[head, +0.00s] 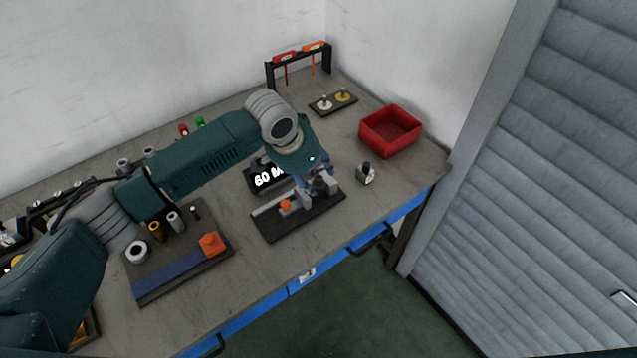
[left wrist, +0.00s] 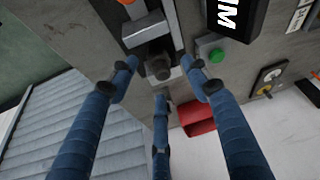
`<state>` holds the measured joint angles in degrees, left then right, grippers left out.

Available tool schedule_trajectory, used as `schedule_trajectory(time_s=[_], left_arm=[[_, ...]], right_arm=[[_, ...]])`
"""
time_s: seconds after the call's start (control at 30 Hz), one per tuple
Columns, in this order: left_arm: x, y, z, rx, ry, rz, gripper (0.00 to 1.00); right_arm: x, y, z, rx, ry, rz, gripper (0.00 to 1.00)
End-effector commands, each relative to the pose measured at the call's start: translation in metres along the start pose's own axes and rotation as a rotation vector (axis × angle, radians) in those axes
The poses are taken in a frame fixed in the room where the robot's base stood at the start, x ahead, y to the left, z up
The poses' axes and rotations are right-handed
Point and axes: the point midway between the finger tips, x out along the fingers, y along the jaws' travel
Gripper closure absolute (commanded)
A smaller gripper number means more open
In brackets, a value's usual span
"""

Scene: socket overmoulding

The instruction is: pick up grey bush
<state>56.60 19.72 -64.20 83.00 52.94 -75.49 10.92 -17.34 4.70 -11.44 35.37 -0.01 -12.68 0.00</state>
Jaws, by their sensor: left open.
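A dark grey round piece (left wrist: 158,69), which looks like the grey bush, stands at the end of a black clamp fixture (head: 275,231). In the head view my left gripper (head: 318,180) is over that end of the fixture and partly hides it. In the left wrist view my left gripper (left wrist: 159,82) is open, its blue fingers spread around the grey piece with gaps visible. I cannot tell its exact height above the piece. A grey cylinder (head: 174,221) also stands on the dark board at left. My right gripper is out of view.
A red bin (head: 390,130) is at the back right. A black box with white lettering (head: 258,180) stands behind the fixture. The bench front is mostly clear.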

Motion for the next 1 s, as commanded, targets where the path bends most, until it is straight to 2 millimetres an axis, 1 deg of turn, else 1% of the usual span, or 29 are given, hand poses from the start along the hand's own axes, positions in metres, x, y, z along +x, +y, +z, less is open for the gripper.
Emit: schedule_trajectory(time_s=[0.03,0.1,0.2,0.3,0.47,0.5,0.57,0.6,0.67,0.7,0.73,1.0], left_arm=[[0.005,-0.001,-0.001,-0.001,-0.003,0.000,0.52],[0.017,-0.001,0.000,-0.001,-0.002,0.001,0.52],[0.027,-0.001,0.000,-0.001,0.000,0.000,0.52],[0.031,-0.001,0.000,0.000,0.002,-0.001,0.52],[0.031,-0.001,0.001,0.000,0.002,-0.001,0.52],[0.031,-0.001,0.001,0.000,0.002,-0.001,0.56],[0.031,-0.001,0.001,0.000,0.002,-0.001,0.68],[0.031,-0.002,0.001,0.000,0.002,-0.001,0.76],[0.031,-0.002,0.000,0.000,0.002,-0.001,0.88],[0.031,-0.002,0.000,0.000,0.003,-0.001,0.96],[0.031,-0.002,0.000,0.000,0.003,-0.001,1.00],[0.030,-0.002,-0.002,0.000,0.007,-0.001,1.00]], right_arm=[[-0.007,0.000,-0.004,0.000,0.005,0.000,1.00],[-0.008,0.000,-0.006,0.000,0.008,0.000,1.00],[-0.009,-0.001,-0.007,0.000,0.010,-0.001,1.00],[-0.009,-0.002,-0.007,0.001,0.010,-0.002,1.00],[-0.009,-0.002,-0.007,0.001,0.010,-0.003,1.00],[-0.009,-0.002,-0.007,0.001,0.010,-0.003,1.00],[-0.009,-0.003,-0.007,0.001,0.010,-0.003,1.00],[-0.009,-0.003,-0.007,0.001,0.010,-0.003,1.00],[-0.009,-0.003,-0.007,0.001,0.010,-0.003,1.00],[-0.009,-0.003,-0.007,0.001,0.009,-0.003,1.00],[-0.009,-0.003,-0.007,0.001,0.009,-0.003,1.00],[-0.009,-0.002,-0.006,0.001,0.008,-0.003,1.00]])
